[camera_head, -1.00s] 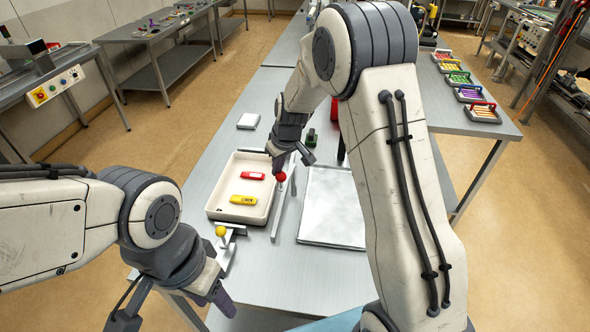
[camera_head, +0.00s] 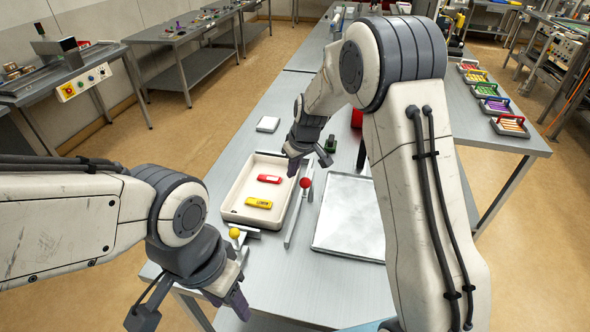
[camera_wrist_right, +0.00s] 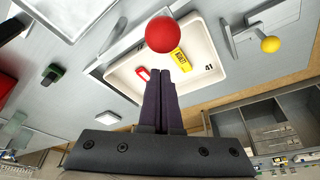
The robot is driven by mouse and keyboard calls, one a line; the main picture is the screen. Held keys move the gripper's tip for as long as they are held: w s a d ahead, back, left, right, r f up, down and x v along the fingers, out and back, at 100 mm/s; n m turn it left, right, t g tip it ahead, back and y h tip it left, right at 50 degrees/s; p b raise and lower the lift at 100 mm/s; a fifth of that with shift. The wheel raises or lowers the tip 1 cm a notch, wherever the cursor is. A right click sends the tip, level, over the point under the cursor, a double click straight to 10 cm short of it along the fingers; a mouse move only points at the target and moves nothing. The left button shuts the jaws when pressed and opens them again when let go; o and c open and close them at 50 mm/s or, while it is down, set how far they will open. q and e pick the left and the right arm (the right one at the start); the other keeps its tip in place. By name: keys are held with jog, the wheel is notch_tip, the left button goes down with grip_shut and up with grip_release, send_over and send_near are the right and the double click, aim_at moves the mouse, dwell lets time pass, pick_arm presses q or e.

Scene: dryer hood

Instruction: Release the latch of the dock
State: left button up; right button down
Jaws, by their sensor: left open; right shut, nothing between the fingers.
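A white tray (camera_head: 233,207) holds a red block (camera_head: 269,179) and a yellow block (camera_head: 258,202). A lever with a red ball knob (camera_head: 305,182) stands at a metal rail (camera_head: 293,225) along the tray's right side. A yellow ball knob (camera_head: 234,233) stands on a metal fitting at the tray's front edge. I cannot tell which knob is the dock's latch. My right gripper (camera_head: 292,170) is shut and empty, just left of the red knob and apart from it; its closed fingers (camera_wrist_right: 160,85) also show in the right wrist view. My left gripper (camera_head: 240,305) is open and empty, in front of the yellow knob.
A grey metal plate (camera_head: 350,218) lies right of the rail. A small green and black object (camera_head: 330,144) and a red object (camera_head: 357,118) stand behind it. A small white box (camera_head: 268,124) lies behind the tray. Coloured trays (camera_head: 493,105) stand at the right.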

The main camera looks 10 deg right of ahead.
jog(key=a+b+v, duration=0.1)
jog(key=b+v, duration=0.2)
jog(key=v, duration=0.7)
jog(key=s+a+f+n+g+b, duration=0.1)
jog(key=s+a, duration=0.4)
jog(key=s, duration=0.3)
jog(key=s+a+g, duration=0.1)
jog(key=s+a, duration=0.3)
jog(key=s, duration=0.5)
jog(key=s+f+n+g, duration=0.1)
jog(key=s+f, duration=0.3)
jog(key=s, duration=1.3)
jog(key=shift+d+f+h+b, duration=0.15)
jog(key=shift+d+h+b, duration=0.15)
jog(key=shift+b, duration=0.05)
